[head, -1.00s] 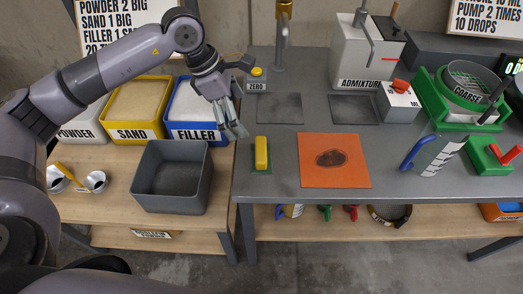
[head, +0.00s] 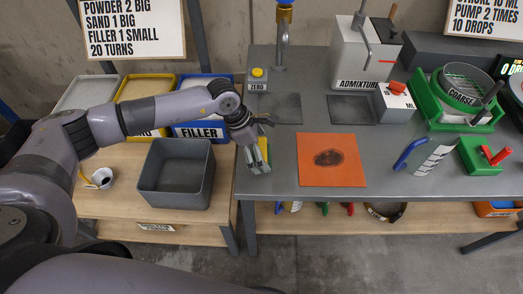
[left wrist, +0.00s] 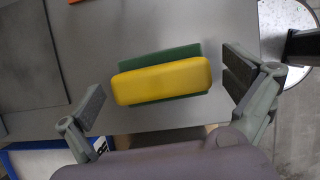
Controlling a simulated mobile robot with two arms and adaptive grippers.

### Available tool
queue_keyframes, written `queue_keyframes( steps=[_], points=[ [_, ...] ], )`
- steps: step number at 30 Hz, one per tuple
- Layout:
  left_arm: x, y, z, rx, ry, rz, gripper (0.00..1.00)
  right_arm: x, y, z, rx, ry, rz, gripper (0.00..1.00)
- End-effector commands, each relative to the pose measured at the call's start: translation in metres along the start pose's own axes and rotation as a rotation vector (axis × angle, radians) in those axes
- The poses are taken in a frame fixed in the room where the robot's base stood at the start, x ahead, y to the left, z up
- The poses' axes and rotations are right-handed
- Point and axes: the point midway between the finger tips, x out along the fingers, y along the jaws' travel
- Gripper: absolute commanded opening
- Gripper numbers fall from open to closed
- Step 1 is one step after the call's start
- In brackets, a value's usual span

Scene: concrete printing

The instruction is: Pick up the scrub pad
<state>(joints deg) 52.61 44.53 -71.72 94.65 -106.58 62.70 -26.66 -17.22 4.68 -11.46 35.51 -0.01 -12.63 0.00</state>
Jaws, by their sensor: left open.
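The scrub pad (left wrist: 160,82), a yellow block on a green pad, lies on the grey table near its left edge. In the head view the scrub pad (head: 265,149) is partly hidden by my left gripper (head: 257,165), which is over it. In the left wrist view my left gripper (left wrist: 165,90) is open, with one finger at each end of the pad and gaps between. Neither finger visibly touches it. My right gripper is not in view.
An orange mat (head: 332,160) with a dark patch lies right of the pad. A grey bin (head: 176,174) and the blue FILLER container (head: 203,131) stand on the wooden table at left. The grey table's front edge is close.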

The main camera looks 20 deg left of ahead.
Motion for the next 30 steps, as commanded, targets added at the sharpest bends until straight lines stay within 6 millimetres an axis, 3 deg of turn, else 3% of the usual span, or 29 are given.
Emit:
queue_keyframes(
  steps=[7,30],
  points=[
    [0.0024,0.0002,-0.0003,0.0,0.0,0.0,1.0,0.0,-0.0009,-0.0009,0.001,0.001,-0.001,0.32],
    [0.0018,0.0003,-0.0002,0.0,0.0,0.001,0.52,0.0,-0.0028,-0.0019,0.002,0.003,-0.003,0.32]
  ],
)
